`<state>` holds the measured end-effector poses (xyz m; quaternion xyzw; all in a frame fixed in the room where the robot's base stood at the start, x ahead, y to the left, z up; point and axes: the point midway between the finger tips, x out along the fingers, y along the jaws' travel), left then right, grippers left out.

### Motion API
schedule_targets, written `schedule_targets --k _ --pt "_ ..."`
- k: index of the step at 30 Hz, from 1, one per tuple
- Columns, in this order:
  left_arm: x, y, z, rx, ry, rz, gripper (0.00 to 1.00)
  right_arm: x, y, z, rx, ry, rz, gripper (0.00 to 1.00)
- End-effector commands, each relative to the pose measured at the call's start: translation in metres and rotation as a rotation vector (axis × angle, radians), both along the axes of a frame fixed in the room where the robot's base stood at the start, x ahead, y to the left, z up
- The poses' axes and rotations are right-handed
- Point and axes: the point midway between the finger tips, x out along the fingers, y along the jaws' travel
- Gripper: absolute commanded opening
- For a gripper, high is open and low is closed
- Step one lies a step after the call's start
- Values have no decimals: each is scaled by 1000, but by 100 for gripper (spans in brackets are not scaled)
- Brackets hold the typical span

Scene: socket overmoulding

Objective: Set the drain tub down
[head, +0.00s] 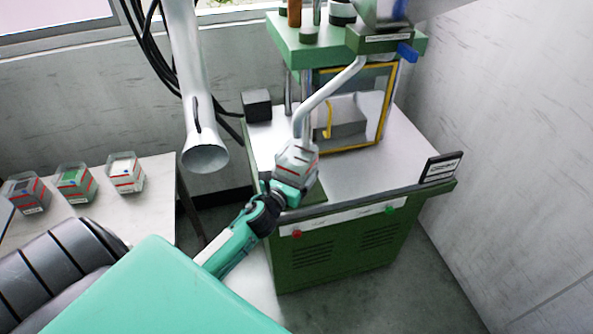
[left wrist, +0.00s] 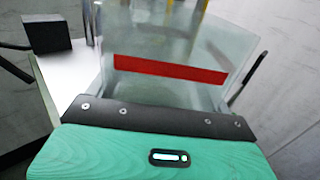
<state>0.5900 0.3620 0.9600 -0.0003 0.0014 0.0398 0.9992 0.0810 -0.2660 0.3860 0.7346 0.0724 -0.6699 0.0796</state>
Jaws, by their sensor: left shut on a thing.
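The drain tub (head: 297,157) is a small clear container with a red band, at the front left of the green machine's pale table (head: 375,180). In the left wrist view the tub (left wrist: 170,90) fills the middle, its red stripe facing me. My left gripper (head: 287,184) is shut on the tub's near side. In the left wrist view my gripper's dark edge (left wrist: 160,118) lies against the tub's near wall. I cannot tell whether the tub's base touches the table. My right gripper is not in view.
A bent pale pipe (head: 325,95) comes down close above the tub. A yellow-framed guard (head: 380,120) stands behind it. A black box (head: 257,105) sits at the table's back left. A wide extraction duct (head: 195,110) hangs left. Three clear boxes, one green-filled (head: 76,183), stand on the side table.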

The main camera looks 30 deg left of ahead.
Motion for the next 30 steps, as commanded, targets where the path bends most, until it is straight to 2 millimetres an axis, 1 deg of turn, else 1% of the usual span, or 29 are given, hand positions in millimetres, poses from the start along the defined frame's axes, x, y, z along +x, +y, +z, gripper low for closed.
schedule_targets --k 4,5,6,7,17,20,23,30 --pt "0 0 -5 0 0 0 56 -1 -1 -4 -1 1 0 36" --pt "0 0 -3 0 0 0 89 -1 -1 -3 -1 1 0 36" --pt "0 0 -3 0 0 0 97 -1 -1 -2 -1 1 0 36" --pt "0 0 -3 0 0 0 100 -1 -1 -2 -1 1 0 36" --pt "-2 0 1 0 1 0 100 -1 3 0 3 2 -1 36" --pt "-13 -1 -2 1 2 0 100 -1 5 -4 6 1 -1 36" --pt "-30 -2 -3 2 2 -1 100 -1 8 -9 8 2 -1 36" --pt "-73 -6 -3 0 2 0 100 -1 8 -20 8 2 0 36"
